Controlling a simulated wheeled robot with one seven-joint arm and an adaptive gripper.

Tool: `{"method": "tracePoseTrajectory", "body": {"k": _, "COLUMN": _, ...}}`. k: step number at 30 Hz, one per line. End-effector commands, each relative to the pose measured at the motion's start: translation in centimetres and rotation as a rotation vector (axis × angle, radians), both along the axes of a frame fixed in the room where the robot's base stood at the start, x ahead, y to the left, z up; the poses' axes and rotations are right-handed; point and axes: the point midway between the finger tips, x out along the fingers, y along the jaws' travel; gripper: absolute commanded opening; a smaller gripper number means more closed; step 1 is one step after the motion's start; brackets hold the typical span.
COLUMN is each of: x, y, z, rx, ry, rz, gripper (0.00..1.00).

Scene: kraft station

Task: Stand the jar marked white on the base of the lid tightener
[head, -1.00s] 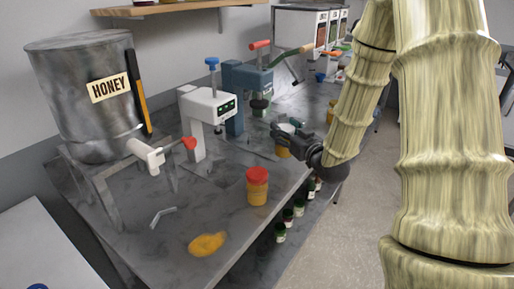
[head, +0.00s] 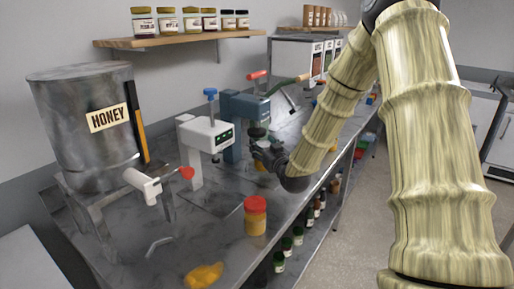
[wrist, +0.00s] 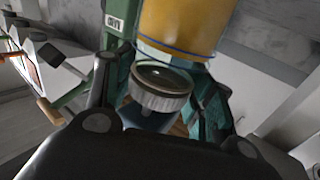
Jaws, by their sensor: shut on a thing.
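My gripper (head: 265,152) is shut on an amber jar (wrist: 185,25), close in front of the blue-teal machine (head: 243,105), which looks like the lid tightener. In the head view only a little amber of the jar shows under my fingers. In the wrist view, a pale ribbed ring with a dark face (wrist: 163,82) lies between my fingers and overlaps the jar; I cannot tell whether it is the jar's lid or the machine's head. The jar's white mark is not visible. The tightener's base is mostly hidden behind my gripper, so contact with it cannot be told.
A white machine with a blue knob (head: 205,135) stands left of the tightener. A red-lidded amber jar (head: 255,215) stands on the bench (head: 215,235) nearer me, with a yellow item (head: 204,276) before it. A honey tank (head: 85,125) stands at the left. Several jars line the wall shelf (head: 175,38).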

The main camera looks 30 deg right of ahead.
Motion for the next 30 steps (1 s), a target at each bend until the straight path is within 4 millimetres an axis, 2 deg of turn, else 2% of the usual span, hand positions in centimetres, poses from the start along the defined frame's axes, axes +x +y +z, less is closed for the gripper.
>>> {"method": "tracePoseTrajectory", "body": {"k": 3, "x": 2.4, "y": -0.4, "z": 0.2, "rx": -0.001, "ry": -0.002, "rz": 0.0, "gripper": 0.06}}
{"method": "tracePoseTrajectory", "body": {"k": 9, "x": 4.8, "y": -0.8, "z": 0.1, "rx": 0.0, "ry": -0.001, "rz": 0.001, "gripper": 0.06}}
{"method": "tracePoseTrajectory", "body": {"k": 14, "x": 5.2, "y": -0.9, "z": -0.1, "rx": 0.0, "ry": -0.001, "rz": 0.001, "gripper": 0.06}}
{"method": "tracePoseTrajectory", "body": {"k": 24, "x": 5.2, "y": -0.9, "z": -3.0, "rx": 0.0, "ry": 0.001, "rz": 0.0, "gripper": 0.06}}
{"method": "tracePoseTrajectory", "body": {"k": 30, "x": 5.2, "y": -0.9, "z": -3.5, "rx": 0.0, "ry": -0.002, "rz": 0.0, "gripper": 0.06}}
